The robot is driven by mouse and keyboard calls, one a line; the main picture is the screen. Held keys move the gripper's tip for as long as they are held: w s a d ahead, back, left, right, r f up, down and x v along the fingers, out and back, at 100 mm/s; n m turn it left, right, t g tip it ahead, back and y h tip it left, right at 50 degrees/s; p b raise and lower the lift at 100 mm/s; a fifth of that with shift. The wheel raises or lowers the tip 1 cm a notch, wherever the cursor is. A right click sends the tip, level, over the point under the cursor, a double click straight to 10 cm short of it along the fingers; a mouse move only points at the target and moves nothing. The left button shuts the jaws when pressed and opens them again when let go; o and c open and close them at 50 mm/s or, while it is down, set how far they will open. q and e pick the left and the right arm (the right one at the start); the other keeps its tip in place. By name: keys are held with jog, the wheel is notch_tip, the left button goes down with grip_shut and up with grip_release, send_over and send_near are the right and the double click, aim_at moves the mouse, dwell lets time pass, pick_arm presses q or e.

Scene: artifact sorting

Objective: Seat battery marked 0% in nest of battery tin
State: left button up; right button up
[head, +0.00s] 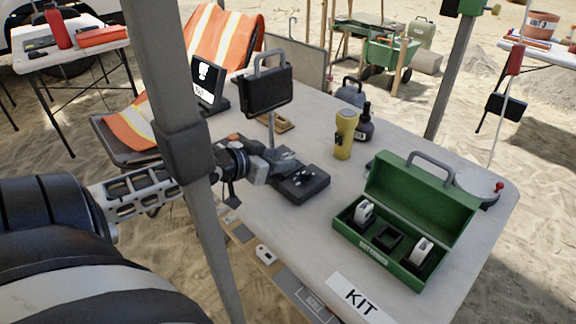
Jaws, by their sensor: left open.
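The green battery tin (425,205) stands open on the table at the right, its lid raised at the back. Two white-and-dark batteries, a left one (363,213) and a right one (421,251), sit in its outer nests. The middle nest (388,237) looks dark and empty. My left gripper (288,164) is open at the back left edge of a black block (306,188), left of the tin. I cannot tell if it touches the block. A small white item (265,253) lies below the table's left edge. No 0% mark is readable. My right gripper is out of view.
A yellow flashlight (345,134) and a dark bottle (364,126) stand behind the tin. A black panel with a handle (266,90) rises behind my gripper. A grey post (185,150) crosses in front of my left arm. Bare table (300,232) lies left of the tin.

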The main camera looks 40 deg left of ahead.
aim_at(287, 155)
pick_arm(q)
jog(key=shift+b+x, duration=0.45)
jog(key=shift+x, duration=1.65)
jog(key=shift+a, duration=0.15)
grip_shut()
jog(key=shift+r, duration=0.1)
jog(key=shift+r, duration=0.1)
